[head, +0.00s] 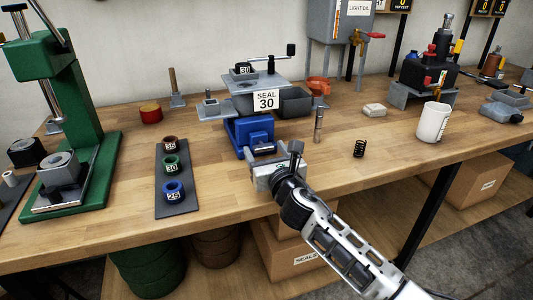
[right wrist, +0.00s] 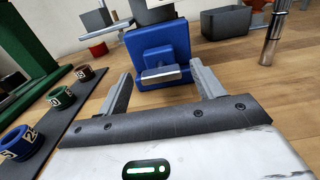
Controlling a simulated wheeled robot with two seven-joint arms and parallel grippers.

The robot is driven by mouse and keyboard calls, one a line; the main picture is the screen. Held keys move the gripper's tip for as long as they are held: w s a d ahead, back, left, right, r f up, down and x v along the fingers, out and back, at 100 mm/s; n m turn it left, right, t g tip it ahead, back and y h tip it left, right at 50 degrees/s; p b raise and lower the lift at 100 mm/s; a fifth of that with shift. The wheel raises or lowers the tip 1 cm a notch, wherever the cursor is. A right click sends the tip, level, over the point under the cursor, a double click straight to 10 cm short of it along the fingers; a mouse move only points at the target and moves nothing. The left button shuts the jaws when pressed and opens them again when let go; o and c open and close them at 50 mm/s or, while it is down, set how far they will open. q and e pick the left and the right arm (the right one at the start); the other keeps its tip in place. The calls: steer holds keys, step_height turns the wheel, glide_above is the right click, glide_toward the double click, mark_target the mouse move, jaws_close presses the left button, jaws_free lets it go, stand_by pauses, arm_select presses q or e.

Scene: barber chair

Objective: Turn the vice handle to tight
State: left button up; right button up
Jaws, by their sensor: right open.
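The blue vice (head: 250,135) stands on the wooden bench near the middle of the head view. Its short silver handle bar (right wrist: 161,74) lies roughly level across the front of the vice in the right wrist view. My right gripper (head: 273,158) is just in front of the vice, open and empty. In the right wrist view its two fingers (right wrist: 160,72) point at the vice, one on each side of the handle, and do not appear to touch it. How far the fingertips are from the handle in depth is unclear. My left gripper is not in view.
A dark mat (head: 176,205) with numbered rings lies left, beside a green press (head: 70,150). A metal rod (head: 319,125), a spring (head: 360,148) and a white mug (head: 432,122) stand right.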

steer(key=c, duration=1)
steer(key=shift+m, duration=0.3)
steer(key=shift+d+f+m, duration=0.1)
steer(key=shift+m, duration=3)
steer(key=o, duration=1)
